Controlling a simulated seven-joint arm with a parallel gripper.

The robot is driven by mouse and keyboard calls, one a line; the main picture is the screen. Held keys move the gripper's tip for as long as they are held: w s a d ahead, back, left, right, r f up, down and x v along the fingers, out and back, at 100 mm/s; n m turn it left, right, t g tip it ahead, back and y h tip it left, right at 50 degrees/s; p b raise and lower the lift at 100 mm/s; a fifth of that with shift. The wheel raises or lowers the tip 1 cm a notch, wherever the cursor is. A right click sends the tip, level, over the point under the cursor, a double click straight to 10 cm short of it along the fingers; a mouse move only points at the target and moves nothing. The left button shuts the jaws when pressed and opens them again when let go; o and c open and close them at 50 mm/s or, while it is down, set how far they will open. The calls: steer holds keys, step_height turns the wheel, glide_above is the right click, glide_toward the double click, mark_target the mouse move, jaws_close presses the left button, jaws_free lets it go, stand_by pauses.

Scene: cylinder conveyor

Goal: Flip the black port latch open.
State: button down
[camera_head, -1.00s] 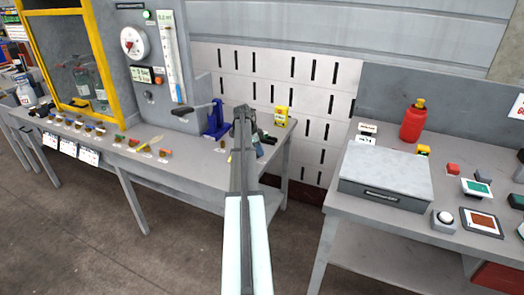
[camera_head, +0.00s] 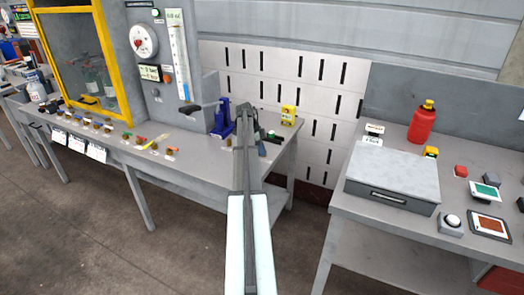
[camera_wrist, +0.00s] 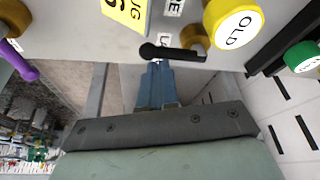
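The black latch (camera_wrist: 172,52) is a short dark lever with a round end, on a brass fitting at the bench edge in the wrist view. It lies crosswise, just beyond my fingertips. My gripper (camera_wrist: 157,68) has blue fingers side by side with no clear gap, and nothing shows between them. The tips overlap the latch's lower edge in the picture; I cannot tell whether they touch it. In the head view my arm covers the gripper, and I cannot make out the latch.
A round yellow cap marked OLD (camera_wrist: 234,24) and a yellow tag (camera_wrist: 126,10) flank the latch. A purple lever (camera_wrist: 20,62) is at the left and a green cap (camera_wrist: 302,56) at the right. A blue press (camera_head: 222,119) stands on the bench left of my arm.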

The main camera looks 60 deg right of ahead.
steer(key=shift+w, duration=0.3)
steer(key=shift+s+a+r, duration=0.1)
steer(key=shift+s, duration=0.5)
steer(key=s, duration=0.3)
steer(key=shift+r, duration=0.3)
steer(key=d+v, duration=0.1)
steer(key=v, duration=0.9)
steer(key=shift+d, duration=0.2)
